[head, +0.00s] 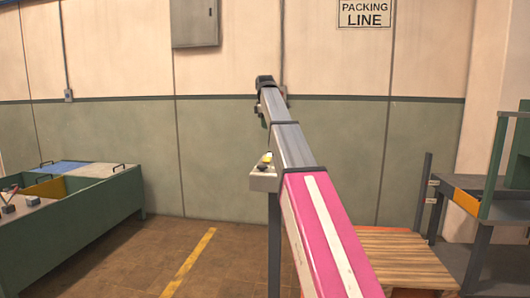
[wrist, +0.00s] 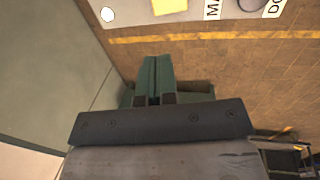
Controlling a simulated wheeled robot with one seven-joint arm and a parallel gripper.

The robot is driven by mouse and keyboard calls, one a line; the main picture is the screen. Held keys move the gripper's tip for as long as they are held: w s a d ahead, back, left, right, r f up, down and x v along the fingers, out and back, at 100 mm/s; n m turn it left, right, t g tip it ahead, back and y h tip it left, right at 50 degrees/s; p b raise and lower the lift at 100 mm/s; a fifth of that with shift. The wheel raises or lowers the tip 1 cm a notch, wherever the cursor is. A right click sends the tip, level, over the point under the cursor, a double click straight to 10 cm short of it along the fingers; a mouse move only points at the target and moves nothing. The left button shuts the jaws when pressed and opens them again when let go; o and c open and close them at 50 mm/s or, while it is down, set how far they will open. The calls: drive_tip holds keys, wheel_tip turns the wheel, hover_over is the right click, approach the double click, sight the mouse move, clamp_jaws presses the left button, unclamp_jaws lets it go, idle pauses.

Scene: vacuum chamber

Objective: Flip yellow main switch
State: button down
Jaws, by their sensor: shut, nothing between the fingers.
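A small pale control box (head: 263,181) stands on a dark post just left of my arm in the head view. A yellow part, apparently the main switch (head: 266,157), shows on its top; its position is too small to tell. At the top of the wrist view is a pale panel (wrist: 133,12) with a yellow patch (wrist: 169,6), partly cut off, a grey round part and cropped labels reading "MA" and "DO". My gripper (head: 265,81) is beyond and above the box in the head view. In the wrist view my gripper (wrist: 154,99) is shut, empty and apart from the panel.
A green bench (head: 75,228) with bins stands at the left. A wooden pallet-like stack (head: 405,258) and a green-framed station (head: 495,165) are at the right. A wall with a grey cabinet (head: 195,23) closes the back. Floor with a yellow line (head: 188,262) is clear left of the box.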

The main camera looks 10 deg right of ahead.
sight(267, 158)
idle(0.3)
drive_tip(key=f, duration=0.4)
drive_tip(key=w+f, duration=0.1)
drive_tip(key=f, duration=0.4)
drive_tip(key=w+f, duration=0.1)
drive_tip(key=f, duration=0.3)
drive_tip(key=shift+w+d+f, duration=0.25)
drive_tip(key=shift+d+f, duration=0.15)
drive_tip(key=shift+w+f, duration=0.1)
drive_tip(key=shift+f, duration=0.15)
drive_tip(key=shift+s+a+r, duration=0.2)
drive_tip(key=shift+s, duration=0.55)
